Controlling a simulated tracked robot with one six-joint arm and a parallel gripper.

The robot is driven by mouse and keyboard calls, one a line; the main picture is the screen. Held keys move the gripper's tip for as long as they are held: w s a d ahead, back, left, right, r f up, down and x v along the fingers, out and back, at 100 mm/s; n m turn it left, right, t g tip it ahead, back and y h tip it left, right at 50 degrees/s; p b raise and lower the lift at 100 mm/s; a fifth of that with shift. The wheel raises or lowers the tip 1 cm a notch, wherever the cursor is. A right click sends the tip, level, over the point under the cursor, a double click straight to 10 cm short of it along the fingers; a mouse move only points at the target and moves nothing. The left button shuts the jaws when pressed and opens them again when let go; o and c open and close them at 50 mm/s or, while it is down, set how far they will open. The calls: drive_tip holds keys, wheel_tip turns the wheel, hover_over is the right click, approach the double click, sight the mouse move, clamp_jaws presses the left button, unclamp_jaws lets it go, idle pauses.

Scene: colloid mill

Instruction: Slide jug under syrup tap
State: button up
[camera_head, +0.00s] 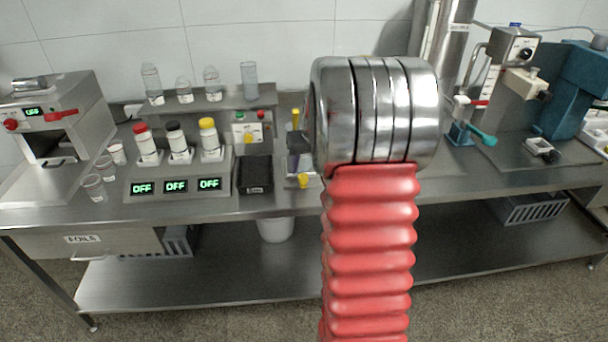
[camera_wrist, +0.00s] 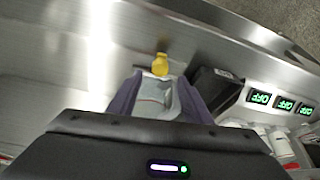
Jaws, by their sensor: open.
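My gripper (camera_wrist: 156,92) is open, with its purple-grey fingers pointing down at the bench. A pale grey vessel, apparently the jug (camera_wrist: 158,102), shows between the fingers; contact cannot be told. A yellow part (camera_wrist: 160,65) stands just past the fingertips and also shows in the head view (camera_head: 304,180). There my gripper (camera_head: 298,160) is mostly hidden behind my arm. A white box with red and green buttons and a yellow tap (camera_head: 248,137), probably the syrup tap, stands to its left. A black tray (camera_head: 256,174) lies in front of the tap and shows beside the right finger in the wrist view.
Left of the tray are a panel with several OFF displays (camera_head: 176,186) and capped bottles (camera_head: 178,142). Cups (camera_head: 94,188) and a machine (camera_head: 50,130) stand farther left. A shelf (camera_head: 200,103) with glassware is behind. Teal equipment (camera_head: 570,88) stands at right.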

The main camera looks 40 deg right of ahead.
sight(303, 176)
drive_tip(key=x, duration=0.6)
drive_tip(key=shift+c, duration=0.3)
clamp_jaws()
idle(0.4)
